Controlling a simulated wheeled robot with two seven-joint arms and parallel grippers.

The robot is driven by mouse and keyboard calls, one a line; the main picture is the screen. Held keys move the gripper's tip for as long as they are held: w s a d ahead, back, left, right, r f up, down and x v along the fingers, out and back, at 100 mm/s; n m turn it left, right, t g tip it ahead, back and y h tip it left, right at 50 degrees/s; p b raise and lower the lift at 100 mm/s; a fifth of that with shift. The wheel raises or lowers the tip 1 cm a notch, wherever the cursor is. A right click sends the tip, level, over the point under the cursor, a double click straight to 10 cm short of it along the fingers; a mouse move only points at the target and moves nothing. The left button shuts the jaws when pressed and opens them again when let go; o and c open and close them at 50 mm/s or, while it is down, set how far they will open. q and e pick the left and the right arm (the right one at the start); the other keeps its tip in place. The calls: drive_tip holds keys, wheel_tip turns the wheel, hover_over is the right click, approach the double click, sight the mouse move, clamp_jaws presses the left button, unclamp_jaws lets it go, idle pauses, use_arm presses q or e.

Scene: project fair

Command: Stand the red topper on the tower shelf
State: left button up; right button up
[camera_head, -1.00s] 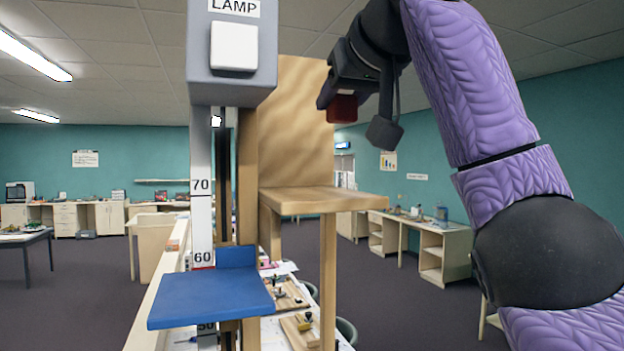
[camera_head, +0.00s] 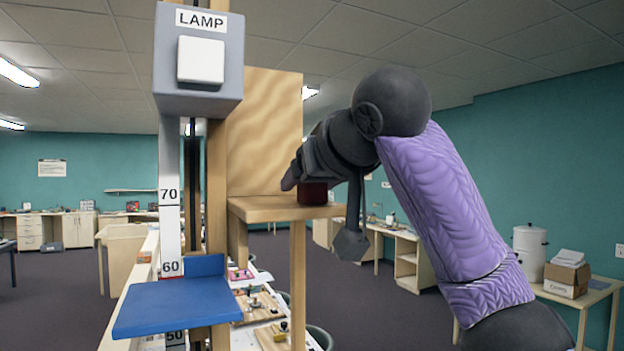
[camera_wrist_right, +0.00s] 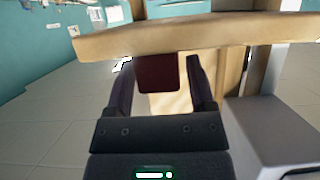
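The red topper (camera_head: 313,193) is a small dark red block at the right part of the wooden tower shelf (camera_head: 270,210). It looks upright, with its lower end at the shelf top; whether it bears on the board is hard to tell. My right gripper (camera_head: 300,180) reaches in from the right, over the shelf, and partly hides the topper. In the right wrist view, which is upside down, the topper (camera_wrist_right: 158,72) is between the two dark fingers, against the shelf board (camera_wrist_right: 200,33). My left gripper is not in view.
A grey box marked LAMP with a white button (camera_head: 200,60) is at the left of the tower. A blue platform (camera_head: 178,305) stands out lower, beside a numbered scale (camera_head: 169,230). A wooden back panel (camera_head: 265,130) rises behind the shelf. The shelf's left part is bare.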

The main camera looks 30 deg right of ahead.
drive_tip(key=shift+o, duration=0.3)
drive_tip(key=shift+s, duration=0.1)
drive_tip(key=shift+r, duration=0.2)
drive_tip(key=shift+s, duration=0.25)
drive_tip(key=b+v, duration=0.4)
drive_tip(key=v, duration=0.7)
drive_tip(key=shift+s+r, duration=0.15)
drive_tip(key=shift+s, duration=0.1)
